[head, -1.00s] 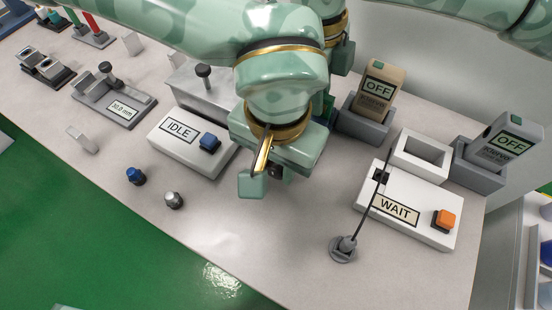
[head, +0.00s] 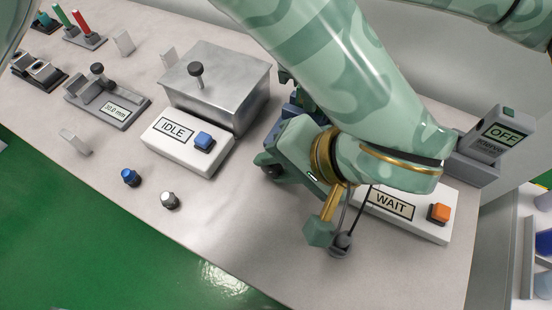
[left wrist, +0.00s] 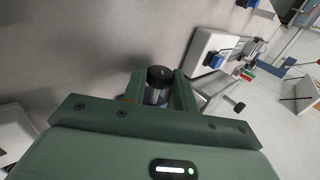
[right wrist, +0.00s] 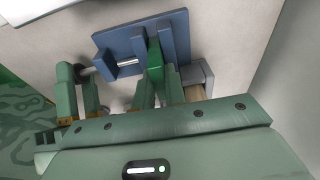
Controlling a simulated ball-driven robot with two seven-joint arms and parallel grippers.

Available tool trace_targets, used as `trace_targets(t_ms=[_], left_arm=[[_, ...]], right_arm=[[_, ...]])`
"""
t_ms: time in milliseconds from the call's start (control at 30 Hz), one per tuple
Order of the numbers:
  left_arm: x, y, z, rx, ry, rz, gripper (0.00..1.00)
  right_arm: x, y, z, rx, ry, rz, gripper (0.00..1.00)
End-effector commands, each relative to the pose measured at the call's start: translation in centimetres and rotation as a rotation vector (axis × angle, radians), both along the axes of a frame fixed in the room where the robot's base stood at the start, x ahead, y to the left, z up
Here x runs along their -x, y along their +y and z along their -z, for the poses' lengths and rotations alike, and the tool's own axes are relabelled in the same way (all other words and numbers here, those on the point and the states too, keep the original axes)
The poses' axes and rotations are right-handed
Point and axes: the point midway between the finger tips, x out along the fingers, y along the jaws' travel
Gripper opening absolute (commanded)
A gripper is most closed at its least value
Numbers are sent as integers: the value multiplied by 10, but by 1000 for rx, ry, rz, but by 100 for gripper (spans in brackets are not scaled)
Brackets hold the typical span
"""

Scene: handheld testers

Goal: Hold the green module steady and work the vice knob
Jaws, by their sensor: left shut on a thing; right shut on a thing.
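The blue vice (right wrist: 120,42) shows in the right wrist view with its metal screw, and partly behind my left arm in the head view (head: 297,112). The green module (right wrist: 155,62) stands at the vice, between the fingers of my right gripper (right wrist: 158,82), which is shut on it. In the head view the right gripper is mostly hidden behind my left arm. My left gripper (left wrist: 158,88) is shut on the vice knob (left wrist: 157,92), a black-capped metal cylinder. In the head view my left gripper (head: 275,165) reaches it from the right.
A steel box with a black-knobbed lid (head: 215,85) and an IDLE unit (head: 188,143) stand to the left. A WAIT unit (head: 400,212) and an OFF tester (head: 492,135) are on the right. A small lever (head: 341,243) stands in front.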

Motion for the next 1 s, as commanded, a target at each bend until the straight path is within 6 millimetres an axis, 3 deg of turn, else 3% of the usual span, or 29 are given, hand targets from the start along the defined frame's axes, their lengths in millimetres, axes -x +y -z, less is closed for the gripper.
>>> trace_targets(t_ms=[300,767,800,867,1000], left_arm=[[1,-1,2,-98,-39,2,5],[1,-2,2,-111,-44,1,5],[1,-2,2,-110,-43,1,31],[1,-2,2,-110,-43,1,47],[2,-2,2,-109,-43,2,51]], right_arm=[[0,0,0,0,0,0,0],[0,0,0,0,0,0,0],[0,0,0,0,0,0,0],[0,0,0,0,0,0,0],[0,0,0,0,0,0,0]])
